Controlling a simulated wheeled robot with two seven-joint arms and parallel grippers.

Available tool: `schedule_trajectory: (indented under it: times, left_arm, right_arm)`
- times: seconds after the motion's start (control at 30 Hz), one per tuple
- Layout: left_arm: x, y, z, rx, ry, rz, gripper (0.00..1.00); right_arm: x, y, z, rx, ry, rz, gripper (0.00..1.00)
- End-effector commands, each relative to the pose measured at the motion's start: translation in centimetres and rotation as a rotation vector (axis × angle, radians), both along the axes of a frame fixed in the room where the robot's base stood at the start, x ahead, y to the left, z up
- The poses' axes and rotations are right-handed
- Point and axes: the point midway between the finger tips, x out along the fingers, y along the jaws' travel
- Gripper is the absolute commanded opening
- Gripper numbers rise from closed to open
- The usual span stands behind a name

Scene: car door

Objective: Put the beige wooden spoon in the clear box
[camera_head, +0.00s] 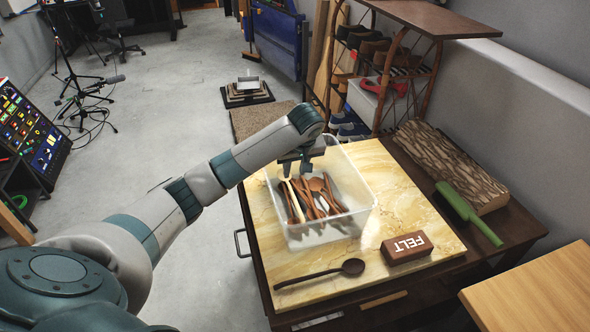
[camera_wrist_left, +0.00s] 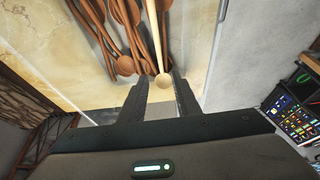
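The beige wooden spoon (camera_head: 294,197) lies in the clear box (camera_head: 356,212) among several brown wooden spoons (camera_head: 318,187). In the left wrist view the beige spoon (camera_wrist_left: 154,40) runs up from its rounded end, which shows between the fingertips of my left gripper (camera_wrist_left: 161,80). The fingers stand apart with gaps beside the spoon, so the gripper looks open. In the head view my left gripper (camera_head: 295,170) points down over the far left part of the box, at the spoon's upper end. My right gripper is out of view.
A dark brown spoon (camera_head: 320,274) and a brick-like block marked FELT (camera_head: 406,248) lie on the marble-look top (camera_head: 395,185) in front of the box. A green brush (camera_head: 467,213) and a bark-covered log piece (camera_head: 450,165) are at the right. A wooden table (camera_head: 535,290) stands front right.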

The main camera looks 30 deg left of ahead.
Motion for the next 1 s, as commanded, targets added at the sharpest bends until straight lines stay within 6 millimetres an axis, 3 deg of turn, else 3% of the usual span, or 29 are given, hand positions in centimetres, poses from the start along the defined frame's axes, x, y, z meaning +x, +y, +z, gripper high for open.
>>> schedule_trajectory:
  times: [0.2, 1.0]
  left_arm:
    - [-0.21, -0.19, 0.58, 0.000, 0.001, 0.000, 0.30]
    - [-0.17, -0.18, 0.55, 0.000, 0.000, 0.000, 0.30]
  right_arm:
    - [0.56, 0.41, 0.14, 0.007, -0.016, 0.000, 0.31]
    - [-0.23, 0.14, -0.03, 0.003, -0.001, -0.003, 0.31]
